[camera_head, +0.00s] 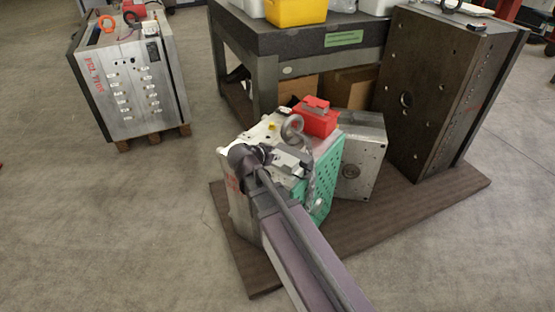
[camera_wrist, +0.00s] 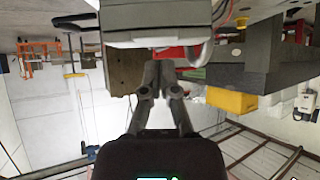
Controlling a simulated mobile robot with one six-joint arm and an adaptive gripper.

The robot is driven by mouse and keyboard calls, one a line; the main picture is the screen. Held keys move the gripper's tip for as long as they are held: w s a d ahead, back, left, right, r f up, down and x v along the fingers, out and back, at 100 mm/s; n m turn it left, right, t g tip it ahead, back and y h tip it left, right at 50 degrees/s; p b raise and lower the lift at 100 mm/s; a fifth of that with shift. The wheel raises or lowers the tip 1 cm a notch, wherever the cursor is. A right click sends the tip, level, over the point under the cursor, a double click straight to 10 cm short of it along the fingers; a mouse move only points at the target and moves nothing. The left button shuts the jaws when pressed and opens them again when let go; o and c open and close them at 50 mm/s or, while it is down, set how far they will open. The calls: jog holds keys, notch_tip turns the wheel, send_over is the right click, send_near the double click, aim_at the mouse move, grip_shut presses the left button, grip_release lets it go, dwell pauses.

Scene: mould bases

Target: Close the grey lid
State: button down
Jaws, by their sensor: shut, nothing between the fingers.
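A red box (camera_head: 315,121) sits on top of the green-sided mould base (camera_head: 317,195). The fingers hide part of what is behind.
A metal lifting ring (camera_head: 292,129) stands close to the gripper and red box. A grey block (camera_head: 360,155) and a tall dark mould (camera_head: 435,95) stand to the right on a brown mat (camera_head: 400,212). A table (camera_head: 290,42) is behind. Open floor lies left.

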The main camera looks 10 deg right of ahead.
jog(key=shift+s+a+f+h+b, duration=0.15)
jog(key=shift+a+f+b, duration=0.05)
jog(key=shift+f+b, duration=0.35)
jog(key=shift+s+a+f+h+b, duration=0.1)
jog(key=shift+a+f+h+b, duration=0.05)
jog(key=shift+f+b, duration=0.35)
jog(key=shift+s+f, duration=0.2)
jog(key=shift+f, duration=0.05)
jog(key=shift+s+b, duration=0.15)
jog(key=shift+b, duration=0.15)
jog(key=shift+r, duration=0.15)
notch_tip(320, 180, up, 5)
jog(key=p, duration=0.5)
jog(key=b, duration=0.4)
send_near(276, 165)
jog(key=shift+t, duration=0.3)
jog(key=shift+s+a+f, duration=0.2)
jog(key=shift+a+f, duration=0.1)
jog(key=shift+f, duration=0.35)
jog(key=shift+s+a+f, duration=0.25)
jog(key=shift+f, duration=0.45)
jog(key=shift+s+a+f, duration=0.2)
jog(key=shift+a+f, duration=0.1)
jog(key=shift+f, duration=0.35)
